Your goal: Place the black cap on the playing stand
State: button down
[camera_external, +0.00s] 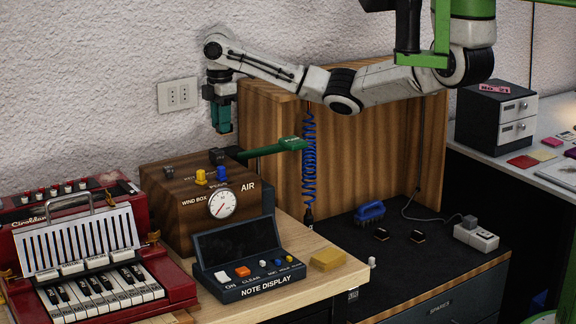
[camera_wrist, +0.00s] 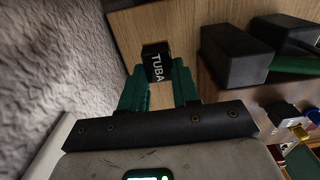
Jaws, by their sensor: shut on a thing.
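My gripper (camera_external: 222,125) hangs fingers-down near the wall at the upper left, above and behind the wooden wind box (camera_external: 165,205). In the wrist view its green fingers (camera_wrist: 159,82) are shut on a black cap (camera_wrist: 157,65) with the white word TUBA on it. The cap cannot be made out in the external view. No thing in view is labelled as the playing stand, so I cannot tell which it is.
A green lever (camera_external: 290,143) sticks out right of the wind box. The red keyboard instrument (camera_external: 180,280) and note display (camera_external: 245,260) stand in front. A yellow sponge (camera_external: 328,259), blue brush (camera_external: 370,212) and small black pieces (camera_external: 382,234) lie to the right. A tall wooden panel (camera_external: 265,130) stands behind.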

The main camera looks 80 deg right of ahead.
notch_tip(320, 180, down, 15)
jog(key=shift+r+b, duration=0.15)
jog(key=shift+b, duration=0.15)
jog(key=c, duration=0.8)
grip_release()
notch_tip(320, 180, up, 12)
jog(key=shift+p, duration=0.3)
